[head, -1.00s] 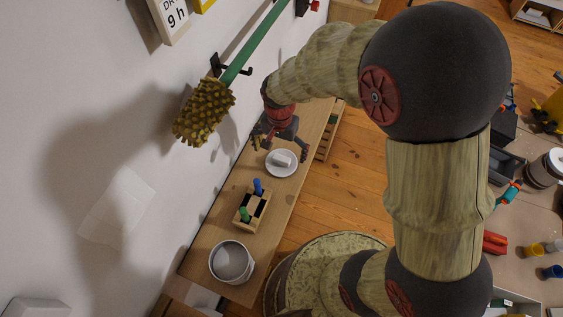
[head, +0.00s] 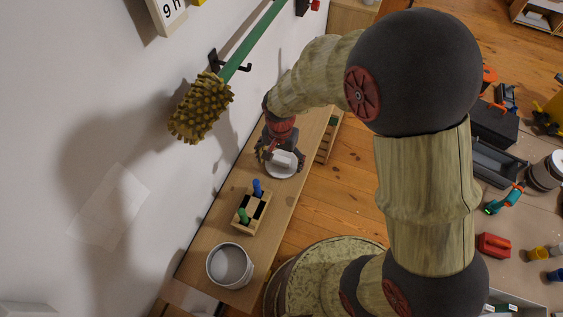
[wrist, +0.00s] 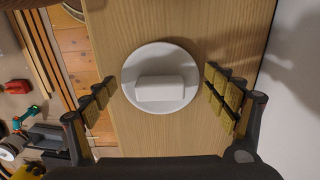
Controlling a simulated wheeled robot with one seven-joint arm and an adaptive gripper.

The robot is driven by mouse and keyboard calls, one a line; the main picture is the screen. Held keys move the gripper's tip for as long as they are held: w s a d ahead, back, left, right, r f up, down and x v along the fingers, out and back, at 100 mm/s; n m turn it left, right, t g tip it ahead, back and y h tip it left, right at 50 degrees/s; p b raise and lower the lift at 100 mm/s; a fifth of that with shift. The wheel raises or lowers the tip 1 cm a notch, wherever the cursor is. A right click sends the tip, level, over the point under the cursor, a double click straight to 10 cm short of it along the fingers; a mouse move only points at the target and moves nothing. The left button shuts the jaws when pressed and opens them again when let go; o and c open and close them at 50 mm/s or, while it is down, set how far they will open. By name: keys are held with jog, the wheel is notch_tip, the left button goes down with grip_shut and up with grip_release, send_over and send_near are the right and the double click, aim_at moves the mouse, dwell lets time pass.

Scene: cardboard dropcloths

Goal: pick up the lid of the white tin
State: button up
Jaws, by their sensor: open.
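A round white disc (wrist: 160,58) with a pale block (wrist: 160,88) across its middle lies on the narrow wooden shelf; it looks like the lid with its grip. The disc (head: 281,174) also shows in the head view, partly behind my gripper. An open white round tin (head: 230,264) stands at the shelf's near end. My gripper (wrist: 162,92) is open and empty. In the wrist view its fingers show left and right of the disc, with the block between them. I cannot tell how high the fingertips are above the shelf.
A small wooden holder (head: 250,209) with blue and green handles stands between the disc and the tin. The wall runs along the shelf's left side; a bristly yellow brush (head: 201,106) hangs there.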

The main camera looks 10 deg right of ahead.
jog(key=shift+s, duration=0.1)
jog(key=c, duration=1)
jog(key=shift+s+f, duration=0.1)
jog(key=shift+f, duration=0.05)
jog(key=shift+c, duration=0.7)
